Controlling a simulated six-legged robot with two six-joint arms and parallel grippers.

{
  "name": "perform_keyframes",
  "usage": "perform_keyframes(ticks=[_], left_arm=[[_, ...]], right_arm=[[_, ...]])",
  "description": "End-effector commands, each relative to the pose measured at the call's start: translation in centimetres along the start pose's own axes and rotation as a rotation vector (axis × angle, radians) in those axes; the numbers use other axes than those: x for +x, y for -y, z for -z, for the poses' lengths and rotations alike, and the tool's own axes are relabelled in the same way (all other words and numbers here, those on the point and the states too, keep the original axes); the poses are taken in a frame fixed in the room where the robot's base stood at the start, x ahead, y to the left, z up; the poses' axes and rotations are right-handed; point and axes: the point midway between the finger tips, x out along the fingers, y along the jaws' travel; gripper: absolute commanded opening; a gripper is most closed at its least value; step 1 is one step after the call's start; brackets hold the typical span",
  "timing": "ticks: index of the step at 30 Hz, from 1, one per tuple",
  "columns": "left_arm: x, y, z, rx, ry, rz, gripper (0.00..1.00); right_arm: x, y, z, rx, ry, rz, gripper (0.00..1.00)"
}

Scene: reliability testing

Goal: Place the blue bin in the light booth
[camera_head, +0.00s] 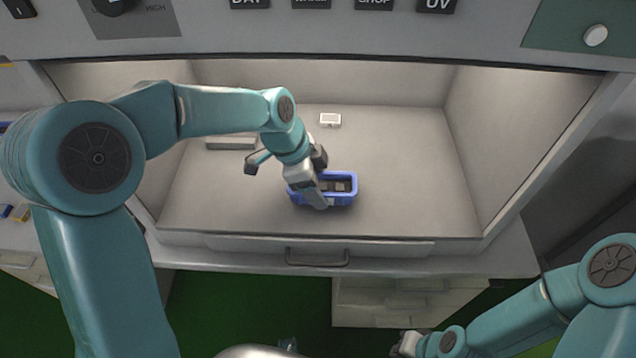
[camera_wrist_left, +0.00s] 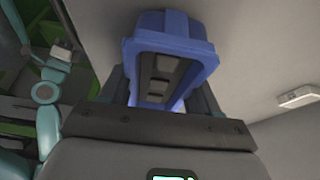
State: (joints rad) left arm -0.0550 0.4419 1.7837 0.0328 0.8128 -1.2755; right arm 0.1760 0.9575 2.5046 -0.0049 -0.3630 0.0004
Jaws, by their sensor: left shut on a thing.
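The blue bin (camera_head: 340,197) is inside the light booth (camera_head: 420,180), over the middle of its floor. Small dark and grey items show in it. My left gripper (camera_head: 318,187) is shut on the bin at its left part. In the left wrist view the bin (camera_wrist_left: 172,32) sits between the two fingers (camera_wrist_left: 160,95), its open side toward the camera. I cannot tell whether the bin touches the booth floor. My right gripper (camera_head: 405,343) is low at the bottom, outside the booth; its fingers are too small to read.
A flat grey block (camera_head: 230,143) lies at the back left. The booth floor to the right is clear. A drawer handle (camera_head: 317,262) is below the front edge.

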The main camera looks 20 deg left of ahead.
Motion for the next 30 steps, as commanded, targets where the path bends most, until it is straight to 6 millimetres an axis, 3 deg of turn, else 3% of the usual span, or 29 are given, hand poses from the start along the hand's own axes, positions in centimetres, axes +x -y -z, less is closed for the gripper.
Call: perform_keyframes(ticks=[7,8,10,20,26,30], left_arm=[[0.4,0.0,-0.1,0.000,-0.001,0.001,0.24],[0.3,0.0,-0.1,0.001,0.000,0.001,0.65],[0.2,0.0,-0.1,0.001,0.000,0.001,0.87],[-0.1,0.0,0.1,0.001,0.000,0.001,0.87],[-3.0,0.1,0.1,0.000,-0.003,0.007,0.87],[-4.4,0.1,-3.4,-0.007,-0.001,0.003,0.87]], right_arm=[[0.5,-0.2,0.0,0.000,0.000,0.000,0.00],[0.4,-0.2,0.0,0.000,0.000,0.000,0.00],[0.3,-0.1,0.0,0.000,0.000,0.000,0.00],[0.0,0.0,0.0,0.000,0.000,0.000,0.00],[-0.3,0.1,0.0,0.000,0.000,0.000,0.00],[0.3,-0.1,0.0,0.000,0.000,0.000,0.00]])
